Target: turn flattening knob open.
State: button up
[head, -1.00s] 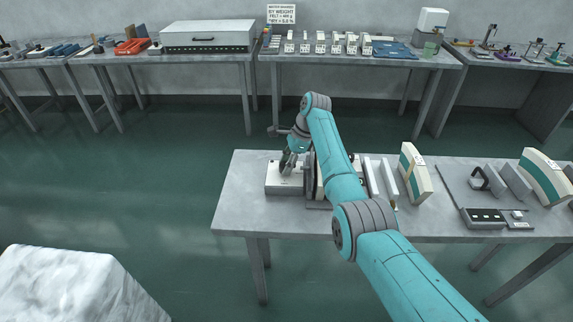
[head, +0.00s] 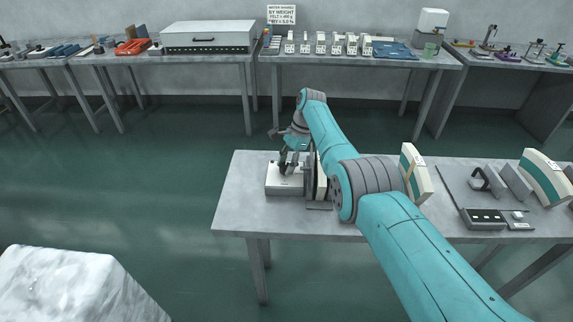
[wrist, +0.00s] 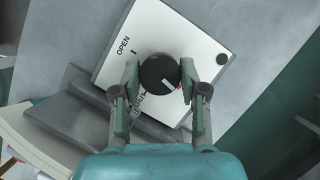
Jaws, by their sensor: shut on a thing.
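The flattening knob (wrist: 156,71) is a round black dial with a pale pointer mark, on top of a white box (wrist: 180,35). The mark lies toward the knob's lower right in the wrist view. The word OPEN is printed up and left of the knob, and a partly covered label, seemingly SHUT, is below it. My gripper (wrist: 160,76) is shut on the knob, one finger on each side. In the head view the white box (head: 284,188) stands at the table's left end, with my gripper (head: 289,163) coming down on it; the knob is hidden there.
A cream and dark press-like unit (head: 319,183) stands right beside the box, partly behind my arm. A curved cream block (head: 415,174) and a black control box (head: 483,218) are farther right on the table (head: 240,215). The table's left corner is bare.

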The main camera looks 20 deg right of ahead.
dwell(0.3)
jog(key=o, duration=1.1)
jog(key=shift+o, duration=0.2)
jog(key=shift+d+r, duration=0.1)
jog(key=v, duration=1.1)
jog(key=shift+d+r, duration=0.2)
jog(key=shift+r, duration=0.1)
